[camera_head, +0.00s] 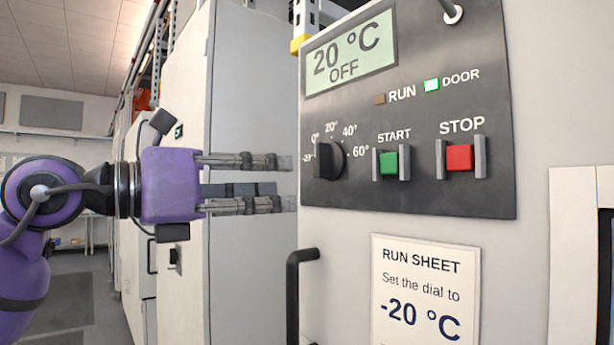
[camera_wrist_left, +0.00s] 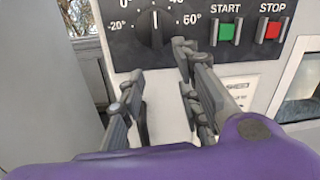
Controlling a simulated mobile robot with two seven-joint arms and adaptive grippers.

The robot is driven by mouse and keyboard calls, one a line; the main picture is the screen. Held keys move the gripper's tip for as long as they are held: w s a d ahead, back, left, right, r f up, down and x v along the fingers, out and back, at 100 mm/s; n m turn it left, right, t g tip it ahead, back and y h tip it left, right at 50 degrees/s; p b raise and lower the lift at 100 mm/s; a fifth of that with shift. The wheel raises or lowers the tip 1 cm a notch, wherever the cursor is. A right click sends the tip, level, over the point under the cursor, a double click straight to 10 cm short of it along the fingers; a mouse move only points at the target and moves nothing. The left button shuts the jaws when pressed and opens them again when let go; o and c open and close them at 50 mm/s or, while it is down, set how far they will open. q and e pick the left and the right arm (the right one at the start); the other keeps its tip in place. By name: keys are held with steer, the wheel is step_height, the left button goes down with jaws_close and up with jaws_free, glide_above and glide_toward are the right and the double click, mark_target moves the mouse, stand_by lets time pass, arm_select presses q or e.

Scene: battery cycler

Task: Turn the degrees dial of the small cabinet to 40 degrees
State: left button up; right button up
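The black degrees dial (camera_head: 330,160) sits on the dark control panel of the small cabinet, with marks from -20° to 60° around it. Its pointer stands about straight up, near 20°. The display (camera_head: 350,55) reads "20 °C OFF". In the left wrist view the dial (camera_wrist_left: 155,30) lies just beyond the fingertips. My left gripper (camera_head: 288,183) is open and empty, pointing at the panel, a little left of and lower than the dial in the head view. It appears apart from the dial; the exact gap is unclear. My right gripper is not in view.
Right of the dial are the green START button (camera_head: 389,163) and red STOP button (camera_head: 459,158), between guards. The DOOR lamp (camera_head: 431,85) is lit green; RUN looks unlit. A run sheet (camera_head: 425,290) reads "-20 °C". A black handle (camera_head: 296,290) protrudes below the panel.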

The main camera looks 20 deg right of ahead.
mark_target(315, 161)
arm_select(q)
steer(key=shift+m+t, duration=0.4)
steer(key=shift+t, duration=0.2)
steer(key=d+r, duration=0.1)
steer(key=d, duration=0.1)
steer(key=w+d+r, duration=0.1)
steer(key=d, duration=0.1)
steer(key=d+r+p, duration=0.1)
steer(key=d+r, duration=0.1)
steer(key=shift+w+d, duration=0.2)
steer(key=shift+w, duration=0.2)
steer(key=shift+w+d, duration=0.1)
steer(key=shift+d, duration=0.1)
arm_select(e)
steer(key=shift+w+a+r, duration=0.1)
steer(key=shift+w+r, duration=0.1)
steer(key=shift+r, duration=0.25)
arm_select(q)
steer(key=c, duration=0.8)
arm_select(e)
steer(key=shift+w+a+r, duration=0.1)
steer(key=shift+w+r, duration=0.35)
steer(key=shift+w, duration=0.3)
